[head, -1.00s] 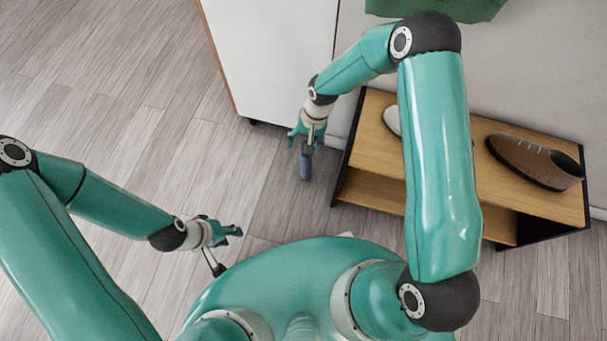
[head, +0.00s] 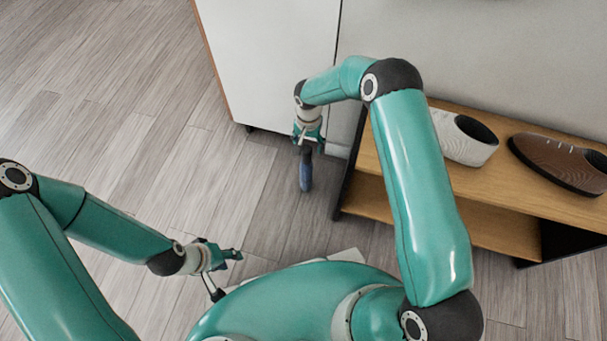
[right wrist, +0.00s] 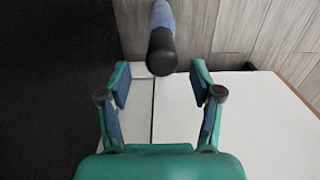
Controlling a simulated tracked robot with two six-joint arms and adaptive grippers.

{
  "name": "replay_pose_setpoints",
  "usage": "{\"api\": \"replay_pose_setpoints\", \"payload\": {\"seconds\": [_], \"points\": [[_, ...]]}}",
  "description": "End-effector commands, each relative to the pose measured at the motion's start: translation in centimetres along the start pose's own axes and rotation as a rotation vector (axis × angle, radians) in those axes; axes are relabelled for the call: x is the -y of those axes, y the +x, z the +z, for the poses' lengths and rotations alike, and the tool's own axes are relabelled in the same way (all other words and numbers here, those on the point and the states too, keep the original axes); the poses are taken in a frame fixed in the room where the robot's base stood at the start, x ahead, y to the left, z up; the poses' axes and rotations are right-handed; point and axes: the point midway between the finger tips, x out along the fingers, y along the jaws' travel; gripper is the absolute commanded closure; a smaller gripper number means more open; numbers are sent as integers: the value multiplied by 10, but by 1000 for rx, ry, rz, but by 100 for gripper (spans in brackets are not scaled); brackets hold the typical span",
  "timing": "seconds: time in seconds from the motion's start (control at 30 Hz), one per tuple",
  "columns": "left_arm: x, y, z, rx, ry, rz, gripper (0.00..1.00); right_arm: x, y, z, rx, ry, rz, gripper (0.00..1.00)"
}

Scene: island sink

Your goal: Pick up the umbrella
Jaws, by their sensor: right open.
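The umbrella is a slim blue thing with a dark handle (head: 306,171), upright beside the low shelf in the head view. In the right wrist view its dark, rounded handle end (right wrist: 162,54) shows at the top middle. My right gripper (head: 308,136) is at the umbrella's upper end. In the right wrist view the right gripper (right wrist: 160,80) is open, with the handle end just beyond its fingertips, roughly centred between them and not gripped. My left gripper (head: 236,255) is low over the floor at left, away from the umbrella; its jaw opening is unclear.
A wooden shelf (head: 395,197) with dark sides stands right of the umbrella, holding a white shoe (head: 458,147) and a brown shoe (head: 560,160). A white cabinet (head: 270,60) stands behind. The wood floor (head: 130,150) at left is clear.

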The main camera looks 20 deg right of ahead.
Motion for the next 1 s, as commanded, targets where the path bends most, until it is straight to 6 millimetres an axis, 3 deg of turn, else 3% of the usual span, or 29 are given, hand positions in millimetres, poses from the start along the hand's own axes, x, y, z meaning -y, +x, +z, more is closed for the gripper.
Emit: {"api": "replay_pose_setpoints", "payload": {"seconds": [0.33, 0.6, 0.9, 1.0], "points": [[4, 10, 0, 0, 0, 0, 60, 1, 27, 1, 1, -1, -1, 35], [9, 25, 0, 0, 0, 0, 60, 4, 64, 2, 0, -2, -1, 35], [9, 25, 0, 0, 0, 0, 60, 4, 67, 2, -1, -2, -2, 35], [9, 25, 0, 0, 0, 0, 60, 4, 67, 2, -1, -2, -2, 52]]}}
